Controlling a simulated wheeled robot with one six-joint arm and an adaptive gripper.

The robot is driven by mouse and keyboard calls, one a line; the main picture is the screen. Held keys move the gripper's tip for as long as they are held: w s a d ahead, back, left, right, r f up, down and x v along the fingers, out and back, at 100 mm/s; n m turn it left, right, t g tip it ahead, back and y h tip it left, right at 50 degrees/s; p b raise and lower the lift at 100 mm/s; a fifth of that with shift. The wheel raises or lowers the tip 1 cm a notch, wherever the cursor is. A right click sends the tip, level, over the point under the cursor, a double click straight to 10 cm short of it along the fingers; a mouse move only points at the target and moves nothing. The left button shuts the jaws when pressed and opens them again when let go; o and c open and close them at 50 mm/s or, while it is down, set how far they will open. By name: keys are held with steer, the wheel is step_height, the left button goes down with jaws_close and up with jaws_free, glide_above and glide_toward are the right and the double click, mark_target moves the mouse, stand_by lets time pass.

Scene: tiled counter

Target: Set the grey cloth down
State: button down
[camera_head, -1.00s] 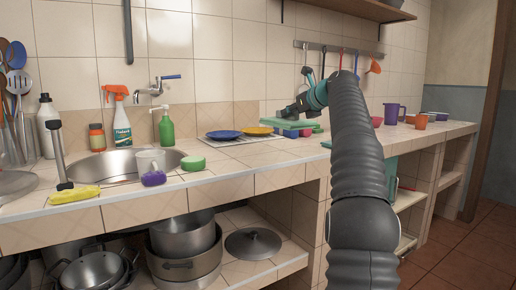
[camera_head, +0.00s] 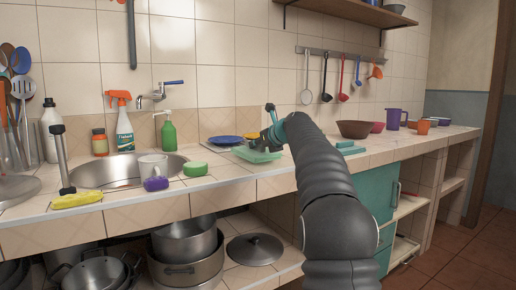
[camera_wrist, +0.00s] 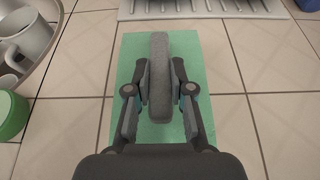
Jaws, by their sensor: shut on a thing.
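My gripper (camera_wrist: 160,100) is shut on the grey cloth (camera_wrist: 159,75), a thick, narrow, upright strip between its fingers in the wrist view. A flat green sheet (camera_wrist: 122,75) lies beneath the cloth and fingers there. I cannot tell whether it is joined to the cloth or touches the counter. In the head view my gripper (camera_head: 270,138) is low over the tiled counter (camera_head: 232,187), right of the sink. The green sheet (camera_head: 257,156) shows under it; the cloth is hard to make out there.
A white ribbed rack (camera_wrist: 205,9) lies behind, with a blue plate (camera_head: 225,140). A brown bowl (camera_head: 353,129) and teal blocks (camera_head: 350,147) are to the right. Bare tiles surround the green sheet.

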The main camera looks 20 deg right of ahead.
steer(key=shift+f, duration=0.55)
steer(key=shift+f, duration=0.15)
steer(key=c, duration=1)
jaws_free()
steer(key=shift+r, duration=0.2)
steer(key=b+v, duration=0.1)
steer(key=v, duration=1.1)
